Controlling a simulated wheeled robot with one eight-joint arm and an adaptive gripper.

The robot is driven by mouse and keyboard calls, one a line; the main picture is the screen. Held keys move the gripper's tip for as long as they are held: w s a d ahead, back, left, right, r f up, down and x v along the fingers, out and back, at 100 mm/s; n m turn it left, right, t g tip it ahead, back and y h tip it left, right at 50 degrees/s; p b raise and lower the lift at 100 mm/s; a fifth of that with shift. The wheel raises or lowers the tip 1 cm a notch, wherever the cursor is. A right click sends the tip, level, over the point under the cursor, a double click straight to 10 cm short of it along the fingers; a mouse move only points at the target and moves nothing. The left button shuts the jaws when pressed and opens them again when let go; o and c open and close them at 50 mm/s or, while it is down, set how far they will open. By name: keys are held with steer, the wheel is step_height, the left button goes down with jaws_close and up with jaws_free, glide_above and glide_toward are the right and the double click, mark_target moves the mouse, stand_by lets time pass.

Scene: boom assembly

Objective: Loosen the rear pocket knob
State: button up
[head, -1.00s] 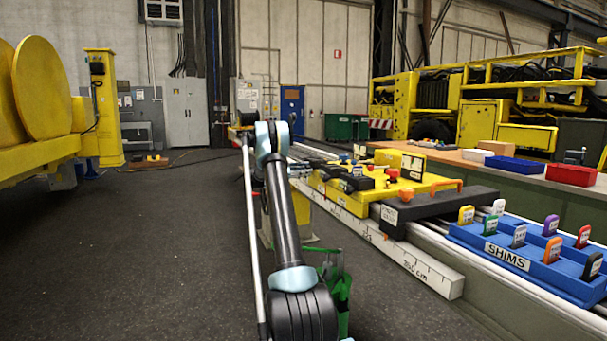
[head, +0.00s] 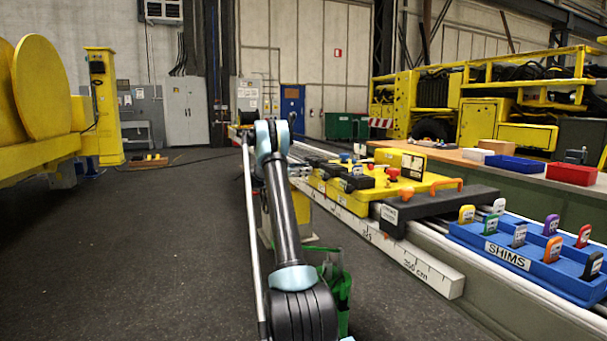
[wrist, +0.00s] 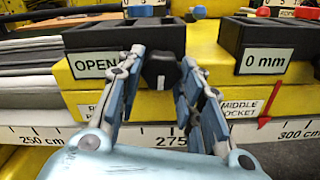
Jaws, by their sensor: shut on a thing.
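In the wrist view my gripper (wrist: 160,92) faces the yellow carriage (wrist: 230,78), its two fingers on either side of a black knob (wrist: 160,68). The gripper is shut on the knob, which has a white mark on its face. The knob sits at the front of a black pocket block (wrist: 110,38) labelled OPEN (wrist: 95,65). The label under it on the yellow front is partly hidden by the left finger. In the head view the yellow carriage (head: 330,186) lies on the rails, and my gripper is hidden.
To the right in the wrist view is another black pocket block labelled 0 mm (wrist: 264,62), above a MIDDLE POCKET label (wrist: 240,107) and a red pointer (wrist: 271,103). A white ruler (wrist: 60,134) runs below. In the head view, a blue shim tray (head: 500,252) stands at the right.

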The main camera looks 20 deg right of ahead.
steer(key=o, duration=1)
steer(key=shift+o, duration=0.2)
steer(key=a, duration=1.2)
steer(key=shift+s, duration=0.2)
